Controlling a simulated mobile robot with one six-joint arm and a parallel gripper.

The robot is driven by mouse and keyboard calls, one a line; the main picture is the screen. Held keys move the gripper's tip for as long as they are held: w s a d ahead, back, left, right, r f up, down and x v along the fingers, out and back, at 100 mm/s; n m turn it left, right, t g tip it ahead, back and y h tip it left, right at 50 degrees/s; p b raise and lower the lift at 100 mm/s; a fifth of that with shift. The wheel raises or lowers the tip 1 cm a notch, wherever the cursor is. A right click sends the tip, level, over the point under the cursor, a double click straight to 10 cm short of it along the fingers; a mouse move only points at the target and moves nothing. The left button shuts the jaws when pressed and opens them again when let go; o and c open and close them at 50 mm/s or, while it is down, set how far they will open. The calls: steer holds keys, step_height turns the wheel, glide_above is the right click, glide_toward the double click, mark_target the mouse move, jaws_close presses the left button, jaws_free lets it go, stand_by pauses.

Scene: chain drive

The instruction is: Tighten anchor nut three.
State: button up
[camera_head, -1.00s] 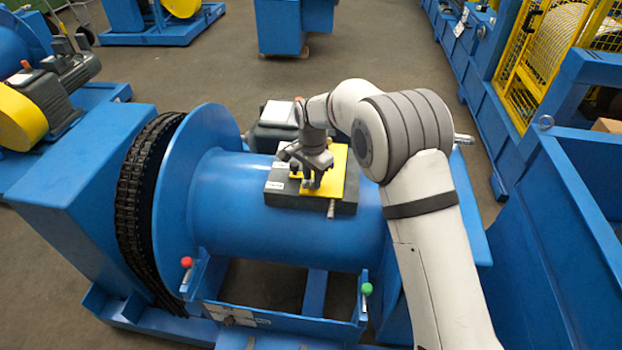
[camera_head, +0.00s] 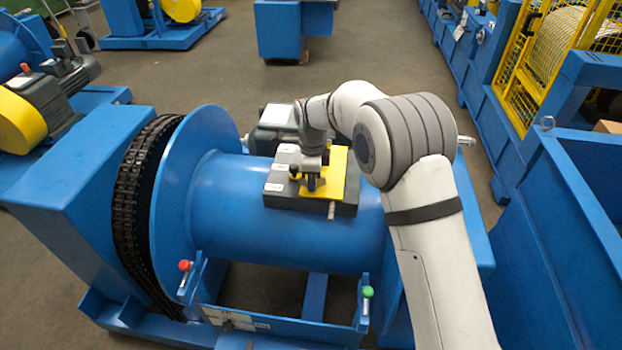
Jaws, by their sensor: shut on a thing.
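A dark anchor block (camera_head: 342,207) with a yellow plate (camera_head: 338,170) on top sits on the blue drum (camera_head: 235,205). Small white labels lie along the block's left side, too small to read. My gripper (camera_head: 312,187) points down over the yellow plate, shut on an anchor nut low at the plate. The fingers hide most of this nut, and I cannot read its number. A small dark knob (camera_head: 294,173) shows just left of the gripper. A light metal pin (camera_head: 332,209) shows at the block's front face.
A black chain (camera_head: 137,190) runs around the blue flange at left. Red (camera_head: 184,266) and green (camera_head: 368,291) knobs top levers at the front frame. A dark motor-like unit (camera_head: 268,138) stands behind the drum. Grey floor is open further back.

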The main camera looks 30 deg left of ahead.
steer(key=shift+r+m, duration=0.1)
steer(key=shift+m, duration=0.5)
steer(key=o, duration=0.6)
steer(key=shift+o, duration=0.2)
steer(key=shift+r, duration=3.9)
